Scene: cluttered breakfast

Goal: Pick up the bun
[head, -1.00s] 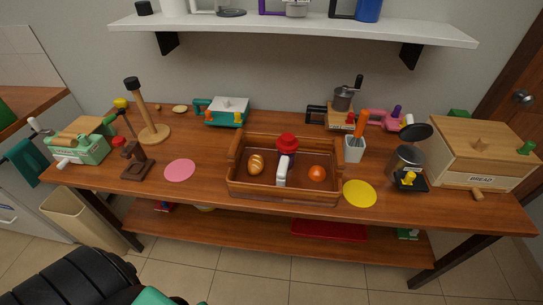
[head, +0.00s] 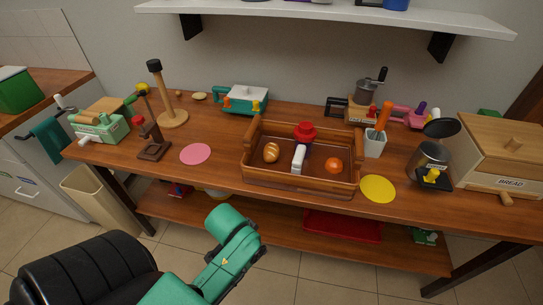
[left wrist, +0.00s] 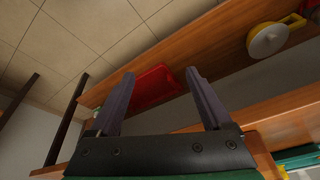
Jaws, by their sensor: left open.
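The bun (head: 271,152), golden brown and rounded, lies in the left part of the wooden crate (head: 300,186) on the table. My left arm shows at the bottom of the head view, in front of the table and below its top. Its gripper is not clearly visible there. In the left wrist view my left gripper (left wrist: 160,88) is open and empty, its two dark fingers apart. The bun is well above and beyond it and does not show in the wrist view. My right gripper is in neither view.
The crate also holds a red-topped item (head: 304,131), a white item (head: 298,158) and an orange fruit (head: 333,165). A pink disc (head: 195,154) and a yellow disc (head: 378,188) flank it. A red tray (head: 343,226) lies on the lower shelf. The table's front edge overhangs that shelf.

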